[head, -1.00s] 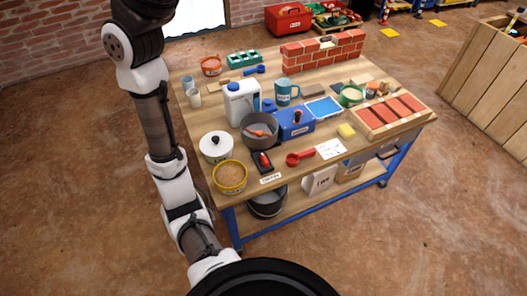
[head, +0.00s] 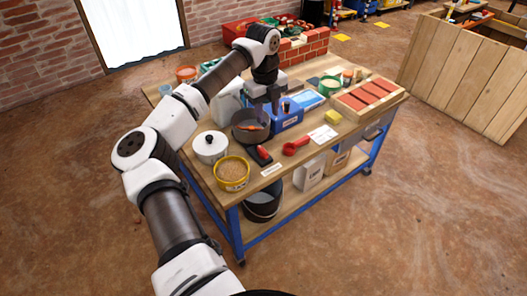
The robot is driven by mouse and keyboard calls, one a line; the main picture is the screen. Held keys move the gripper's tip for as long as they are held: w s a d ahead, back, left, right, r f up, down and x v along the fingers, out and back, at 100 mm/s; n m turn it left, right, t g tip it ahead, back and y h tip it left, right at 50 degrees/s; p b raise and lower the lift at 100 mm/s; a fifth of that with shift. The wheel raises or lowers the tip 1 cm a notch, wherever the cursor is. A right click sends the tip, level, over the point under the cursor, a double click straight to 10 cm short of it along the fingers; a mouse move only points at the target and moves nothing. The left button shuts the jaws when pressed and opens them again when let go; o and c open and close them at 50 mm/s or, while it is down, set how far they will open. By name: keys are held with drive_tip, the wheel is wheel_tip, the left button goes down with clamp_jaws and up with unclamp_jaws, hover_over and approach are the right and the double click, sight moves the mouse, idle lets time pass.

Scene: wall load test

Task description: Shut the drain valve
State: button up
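I cannot pick out the drain valve for certain. A blue box-shaped unit (head: 288,122) with a pale label stands mid-table, beside a dark grey pot (head: 246,136) with an orange item in it. A small black piece with a red part (head: 262,154) lies in front of the pot. My gripper (head: 274,108) points down over the blue unit and the pot's back edge. Its fingers are small and dark, so I cannot tell whether they are open or touching anything. My gripper and wrist hide part of the blue unit and what stands behind it.
A white lidded pot (head: 210,147), a yellow tub of grain (head: 232,174) and a white jug (head: 228,102) stand at the left. A red scoop (head: 295,146), a yellow sponge (head: 333,117) and a brick tray (head: 370,98) are at the right. The front right tabletop has little clutter.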

sight(263, 150)
drive_tip(key=shift+y, duration=0.4)
drive_tip(key=f, duration=0.4)
drive_tip(key=a+f, duration=0.1)
drive_tip(key=f, duration=0.9)
drive_tip(key=shift+a+f+p, duration=0.2)
drive_tip(key=shift+f+p, duration=0.05)
drive_tip(key=shift+p, duration=0.15)
drive_tip(key=shift+c, duration=0.5)
clamp_jaws()
